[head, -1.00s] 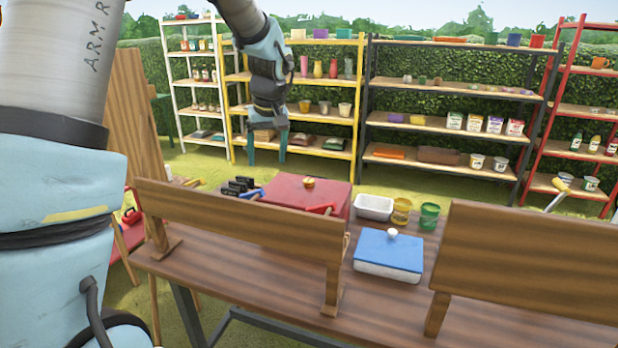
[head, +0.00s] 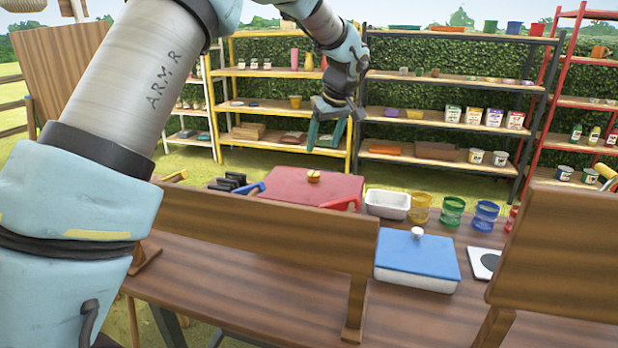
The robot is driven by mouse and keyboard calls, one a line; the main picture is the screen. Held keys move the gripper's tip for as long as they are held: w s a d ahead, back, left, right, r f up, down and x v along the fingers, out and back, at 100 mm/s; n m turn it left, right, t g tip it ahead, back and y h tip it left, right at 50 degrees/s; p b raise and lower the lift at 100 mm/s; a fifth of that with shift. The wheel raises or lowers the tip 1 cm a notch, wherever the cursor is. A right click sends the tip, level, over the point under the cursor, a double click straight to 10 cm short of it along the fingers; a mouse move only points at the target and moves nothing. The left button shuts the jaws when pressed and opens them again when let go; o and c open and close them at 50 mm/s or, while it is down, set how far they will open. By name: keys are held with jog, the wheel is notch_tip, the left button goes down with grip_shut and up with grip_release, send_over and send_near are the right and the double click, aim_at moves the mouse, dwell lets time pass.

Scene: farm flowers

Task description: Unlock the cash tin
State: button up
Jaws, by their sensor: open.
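A red flat-topped box (head: 290,183), which looks like the cash tin, sits on the wooden table behind a wooden board. A small round brass-coloured piece (head: 313,177) is on its top. I cannot tell from here whether it is a lock or a knob. The lower front of the box is hidden by the board. My gripper (head: 325,143) hangs in the air above the back right of the red box, fingers pointing down, open and empty. It appears apart from the box.
Wooden boards stand along the near edge, at left (head: 260,228) and right (head: 560,255). A blue-lidded white dish (head: 415,262), a white tray (head: 387,204) and yellow (head: 420,208), green and blue pots stand right of the box. Shelves stand behind.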

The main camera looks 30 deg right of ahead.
aim_at(314, 173)
jog(key=p+x, duration=0.4)
jog(key=x, duration=0.7)
jog(key=shift+w, duration=0.2)
grip_shut()
